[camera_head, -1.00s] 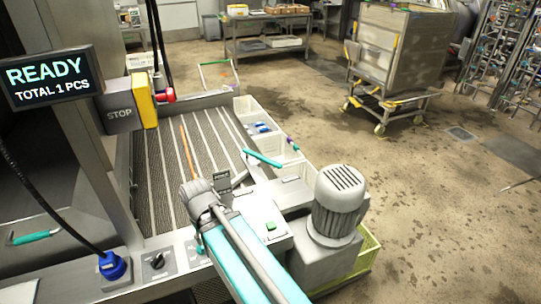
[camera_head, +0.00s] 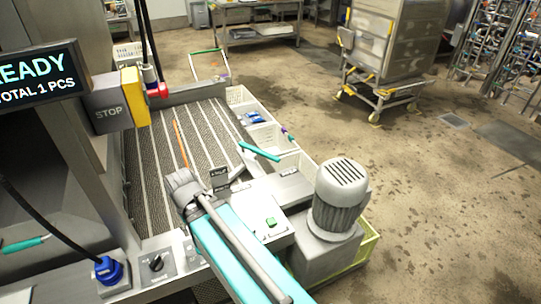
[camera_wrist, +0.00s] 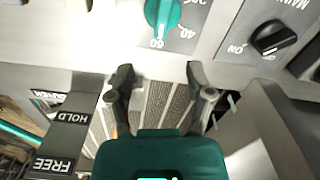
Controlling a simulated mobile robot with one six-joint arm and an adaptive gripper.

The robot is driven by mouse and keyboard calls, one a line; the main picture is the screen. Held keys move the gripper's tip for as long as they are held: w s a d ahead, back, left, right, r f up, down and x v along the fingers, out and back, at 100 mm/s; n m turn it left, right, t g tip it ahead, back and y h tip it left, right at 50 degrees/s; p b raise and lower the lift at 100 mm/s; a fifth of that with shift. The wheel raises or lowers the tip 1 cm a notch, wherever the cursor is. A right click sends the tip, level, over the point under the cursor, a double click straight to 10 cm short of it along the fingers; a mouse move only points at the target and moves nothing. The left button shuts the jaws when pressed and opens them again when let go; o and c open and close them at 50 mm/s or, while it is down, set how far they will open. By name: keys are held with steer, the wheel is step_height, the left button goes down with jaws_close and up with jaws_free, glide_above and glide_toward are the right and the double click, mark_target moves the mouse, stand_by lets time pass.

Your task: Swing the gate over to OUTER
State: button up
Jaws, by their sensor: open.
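A teal-handled lever on a grey arm (camera_head: 260,152) lies at the right edge of the ribbed bed; it may be the gate's handle. A thin orange bar (camera_head: 180,143) lies along the bed; I cannot tell whether it belongs to the gate. My gripper (camera_head: 180,182) is over the near end of the bed, left of a small black sign (camera_head: 219,178) and apart from the lever. In the wrist view my gripper (camera_wrist: 160,82) is open, with nothing between its fingers. Upside-down labels HOLD (camera_wrist: 70,118) and FREE (camera_wrist: 53,164) show at left; one above them is partly hidden.
A motor (camera_head: 340,195) stands right of the bed, near a panel with a green button (camera_head: 271,222). White bins (camera_head: 265,137) line the bed's right side. A STOP box (camera_head: 108,112) and a READY screen (camera_head: 35,72) are at left. A teal dial (camera_wrist: 163,15) shows in the wrist view.

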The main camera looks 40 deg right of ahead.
steer(key=w+d+r+p, duration=0.8)
steer(key=w+d+r, duration=0.1)
steer(key=n, duration=0.3)
glide_above(271, 155)
steer(key=shift+a+p, duration=0.1)
steer(key=shift+p, duration=0.3)
steer(key=shift+f, duration=0.2)
step_height(271, 155, down, 13)
steer(key=b, duration=1.3)
steer(key=shift+f+b, duration=0.2)
steer(key=shift+b, duration=0.2)
